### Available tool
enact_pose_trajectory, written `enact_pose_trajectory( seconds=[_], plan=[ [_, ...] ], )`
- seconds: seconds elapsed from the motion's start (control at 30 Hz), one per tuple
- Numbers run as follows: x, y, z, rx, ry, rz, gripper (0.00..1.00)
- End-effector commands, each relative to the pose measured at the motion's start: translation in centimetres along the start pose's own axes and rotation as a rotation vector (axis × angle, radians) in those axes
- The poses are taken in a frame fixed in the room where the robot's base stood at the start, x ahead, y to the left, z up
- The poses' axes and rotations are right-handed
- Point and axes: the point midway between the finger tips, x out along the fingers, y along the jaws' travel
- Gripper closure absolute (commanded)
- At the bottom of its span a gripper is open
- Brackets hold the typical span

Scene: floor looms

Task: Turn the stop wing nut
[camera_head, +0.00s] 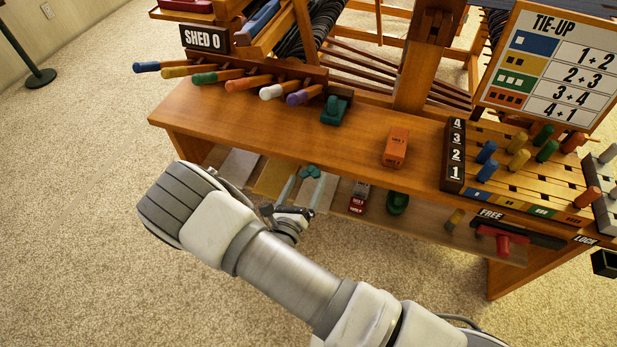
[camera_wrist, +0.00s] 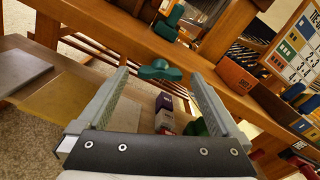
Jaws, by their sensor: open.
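The stop wing nut is probably the teal two-winged knob (camera_head: 311,172) at the front edge of the loom's wooden board. It also shows in the wrist view (camera_wrist: 160,71), with its wings spread sideways. My gripper (camera_head: 305,187) is open in front of it. In the wrist view the two fingers (camera_wrist: 160,82) stand on either side of the knob, left and right, with gaps showing. The knob appears at or just beyond the fingertips; whether they touch it I cannot tell.
A dark green block (camera_head: 336,108) and an orange block (camera_head: 396,147) sit on the board (camera_head: 270,125). A peg board (camera_head: 505,165) stands at right.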

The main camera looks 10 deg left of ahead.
Motion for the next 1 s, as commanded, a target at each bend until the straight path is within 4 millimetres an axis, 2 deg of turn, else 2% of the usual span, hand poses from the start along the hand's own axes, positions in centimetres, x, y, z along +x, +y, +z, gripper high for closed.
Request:
enact_pose_trajectory(
  seconds=[0.1, 0.2, 0.57, 0.9, 0.97, 1.0],
  plan=[
    [1.6, 0.0, -0.1, 0.002, 0.0, -0.002, 0.0],
    [2.4, 0.0, 0.0, 0.002, 0.0, -0.001, 0.0],
    [2.8, 0.0, 0.0, 0.001, 0.0, 0.0, 0.02],
    [2.7, 0.0, 0.0, 0.0, 0.0, 0.0, 0.63],
    [2.7, 0.0, 0.0, 0.0, 0.0, 0.0, 0.74],
    [2.7, 0.0, 0.0, 0.0, 0.0, 0.0, 0.76]
  ],
)
